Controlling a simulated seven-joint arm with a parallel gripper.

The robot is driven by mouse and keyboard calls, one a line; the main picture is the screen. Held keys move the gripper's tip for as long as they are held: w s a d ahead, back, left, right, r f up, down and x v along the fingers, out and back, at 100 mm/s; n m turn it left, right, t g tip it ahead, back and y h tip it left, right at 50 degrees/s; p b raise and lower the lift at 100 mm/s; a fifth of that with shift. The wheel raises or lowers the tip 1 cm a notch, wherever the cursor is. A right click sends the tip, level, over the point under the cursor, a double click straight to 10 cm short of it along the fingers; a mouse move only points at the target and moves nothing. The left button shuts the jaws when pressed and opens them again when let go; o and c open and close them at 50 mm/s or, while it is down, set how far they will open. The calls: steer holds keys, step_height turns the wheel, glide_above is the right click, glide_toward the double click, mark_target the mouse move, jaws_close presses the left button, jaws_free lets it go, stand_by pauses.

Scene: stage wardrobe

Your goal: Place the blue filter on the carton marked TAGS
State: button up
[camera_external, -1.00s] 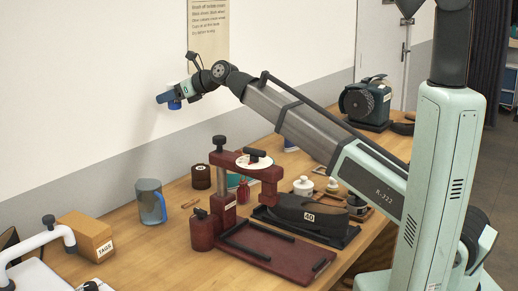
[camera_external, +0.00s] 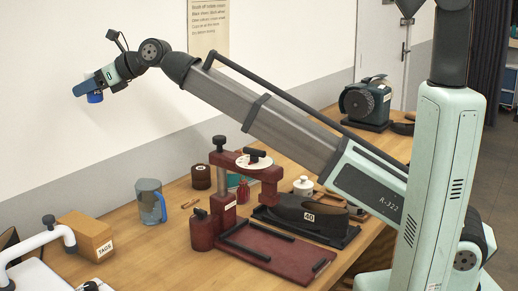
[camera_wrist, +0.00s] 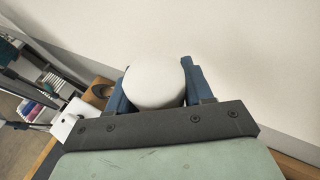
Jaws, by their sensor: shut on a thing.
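My gripper (camera_external: 88,88) is high in front of the wall at the left in the external view, above and well apart from the table. It is shut on the blue filter (camera_external: 96,97), whose blue lower part shows below the fingers. In the wrist view a round white face of the filter (camera_wrist: 155,83) sits between the two blue fingers (camera_wrist: 155,88). The tan carton marked TAGS (camera_external: 82,234) stands on the table at the lower left, below my gripper. Its top looks bare in the external view.
A white curved pipe (camera_external: 40,240) on a white unit stands close to the carton's left. A blue-grey jug (camera_external: 150,203) stands to its right. A dark red press (camera_external: 240,190) and a shoe marked 40 (camera_external: 300,212) are farther right.

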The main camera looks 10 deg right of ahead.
steer(key=s+a+f+n+g, duration=0.2)
steer(key=s+a+f, duration=0.1)
steer(key=s+a, duration=0.25)
steer(key=n+g, duration=0.2)
steer(key=g, duration=0.1)
glide_above(94, 228)
steer(key=a, duration=0.4)
step_height(94, 228, down, 18)
steer(key=r, duration=0.1)
step_height(94, 228, down, 10)
steer(key=shift+s+d+f, duration=0.1)
steer(key=shift+f, duration=0.1)
steer(key=o, duration=1.1)
steer(key=shift+c, duration=0.2)
steer(key=shift+r, duration=0.15)
steer(key=shift+v, duration=2.05)
